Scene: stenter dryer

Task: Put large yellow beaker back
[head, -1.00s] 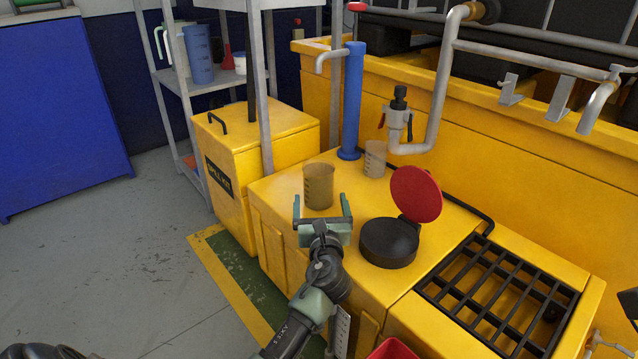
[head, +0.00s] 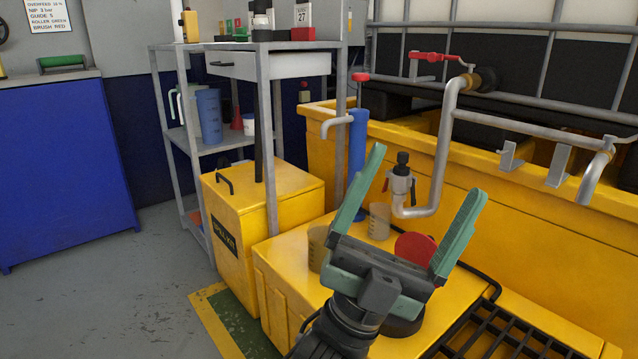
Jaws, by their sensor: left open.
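The larger yellowish, see-through beaker (head: 317,247) stands on the yellow deck, partly hidden behind my left gripper. A smaller, similar beaker (head: 380,221) stands farther back beside the blue pipe, seen between the gripper's fingers. My left gripper (head: 428,172) is open and empty, with its green fingers spread wide and pointing up and away. It is raised close to the camera, in front of the beakers, and does not hold either one. My right gripper is not in view.
A red-lidded black pot (head: 415,248) is mostly hidden behind my left gripper. A blue standpipe (head: 357,150) and a grey pipe with a valve (head: 436,170) rise nearby. A grey shelf unit (head: 265,46) holds a blue jug (head: 209,116). A yellow spill kit box (head: 265,200) stands left of the deck.

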